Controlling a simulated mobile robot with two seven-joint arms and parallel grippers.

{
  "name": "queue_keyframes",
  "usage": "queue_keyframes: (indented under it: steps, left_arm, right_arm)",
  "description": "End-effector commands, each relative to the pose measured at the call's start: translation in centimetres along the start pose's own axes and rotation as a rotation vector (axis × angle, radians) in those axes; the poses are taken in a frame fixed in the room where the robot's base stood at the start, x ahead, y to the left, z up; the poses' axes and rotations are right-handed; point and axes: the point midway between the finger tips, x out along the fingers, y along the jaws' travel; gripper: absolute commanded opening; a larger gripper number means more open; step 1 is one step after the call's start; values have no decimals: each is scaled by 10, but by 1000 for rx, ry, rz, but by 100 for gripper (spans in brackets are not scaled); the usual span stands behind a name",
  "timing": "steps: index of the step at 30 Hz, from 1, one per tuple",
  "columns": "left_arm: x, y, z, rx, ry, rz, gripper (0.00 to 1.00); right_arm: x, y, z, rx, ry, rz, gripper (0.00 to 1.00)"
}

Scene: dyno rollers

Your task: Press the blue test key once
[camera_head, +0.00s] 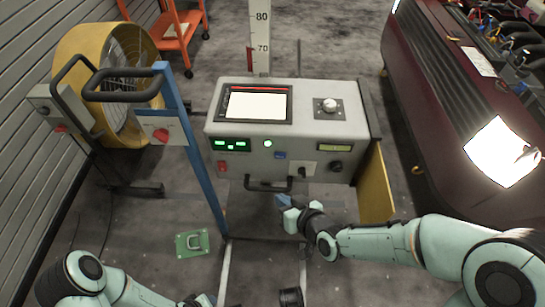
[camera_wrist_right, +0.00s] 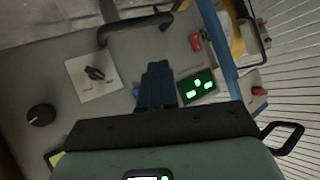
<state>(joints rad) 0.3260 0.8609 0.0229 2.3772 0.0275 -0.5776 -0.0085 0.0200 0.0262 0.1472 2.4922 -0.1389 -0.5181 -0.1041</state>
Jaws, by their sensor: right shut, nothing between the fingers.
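The blue test key (camera_head: 280,155) is a small blue square on the front of the grey console (camera_head: 229,170), between a green lamp and a knob plate. My right gripper (camera_head: 281,200) is in front of and below the console's front, apart from the key in the head view. In the right wrist view its dark blue fingers (camera_wrist_right: 157,75) are together and empty, pointing at the panel. A sliver of blue beside them (camera_wrist_right: 136,92) seems to be the key, mostly hidden. My left gripper (camera_head: 203,300) is only partly in view at the bottom edge.
A black handle (camera_head: 268,187) sticks out below the key. Close by are a green lamp (camera_head: 268,143), a green display (camera_head: 230,144), a red switch (camera_head: 222,166) and a black knob (camera_head: 336,166). A blue post (camera_head: 195,150) stands left; a dark red car (camera_head: 470,100) stands right.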

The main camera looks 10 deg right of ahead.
Motion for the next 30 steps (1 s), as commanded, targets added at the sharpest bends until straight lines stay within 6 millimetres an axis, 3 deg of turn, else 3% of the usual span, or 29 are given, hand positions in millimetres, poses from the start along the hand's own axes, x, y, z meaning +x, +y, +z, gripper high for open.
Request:
queue_keyframes:
  steps: [3, 17, 30]
  left_arm:
    - [11, -2, -5, -2, 15, -1, 43]
    - [10, -2, -7, -2, 20, -1, 43]
    - [6, 1, -11, 2, 35, 5, 43]
  right_arm:
    - [-1, -3, -10, -26, 47, -8, 0]
    - [-2, -4, -15, -32, 59, -10, 0]
    - [33, 22, -44, -30, 58, -9, 0]
